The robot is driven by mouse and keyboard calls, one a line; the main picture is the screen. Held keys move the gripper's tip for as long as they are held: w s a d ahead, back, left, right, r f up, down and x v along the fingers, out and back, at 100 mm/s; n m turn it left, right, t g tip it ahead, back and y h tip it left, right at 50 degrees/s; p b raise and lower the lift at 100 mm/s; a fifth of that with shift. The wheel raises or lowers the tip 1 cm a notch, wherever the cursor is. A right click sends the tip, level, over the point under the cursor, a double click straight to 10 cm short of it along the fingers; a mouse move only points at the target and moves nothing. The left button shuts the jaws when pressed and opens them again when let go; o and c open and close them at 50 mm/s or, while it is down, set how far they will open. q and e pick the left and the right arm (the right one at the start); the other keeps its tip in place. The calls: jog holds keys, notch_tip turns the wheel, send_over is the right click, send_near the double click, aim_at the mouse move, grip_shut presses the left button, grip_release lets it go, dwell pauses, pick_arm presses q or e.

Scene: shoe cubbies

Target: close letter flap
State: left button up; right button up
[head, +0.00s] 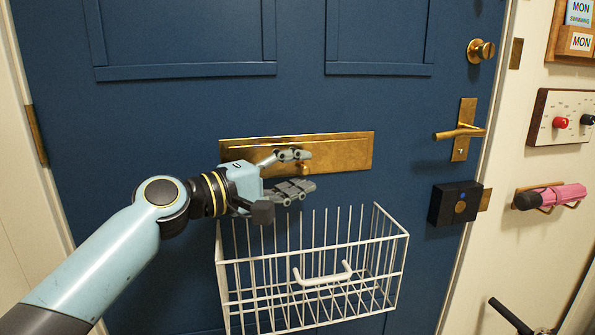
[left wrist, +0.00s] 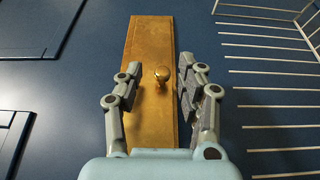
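The brass letter flap (head: 345,152) is a wide plate low on the blue door in the head view. Its small round brass knob (left wrist: 161,73) shows in the left wrist view, between my finger tips. The plate (left wrist: 148,38) looks flat or nearly flat to the door; I cannot tell whether a gap stands behind it. My left gripper (head: 308,169) is open in front of the flap, one finger above and one below the knob. In the left wrist view the fingers (left wrist: 159,68) straddle the knob, with no clear contact. My right gripper is not in view.
A white wire basket (head: 397,236) hangs on the door just below the flap, close under my gripper. A brass lever handle (head: 461,133), a round knob (head: 481,50) and a black lock box (head: 455,204) are on the right. A pink umbrella (head: 558,197) rests on the wall.

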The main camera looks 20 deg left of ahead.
pick_arm(q)
jog(key=shift+s, duration=0.1)
jog(key=v, duration=1.1)
jog(key=shift+s+a, duration=0.25)
jog(key=shift+s, duration=0.1)
jog(key=shift+r, duration=0.15)
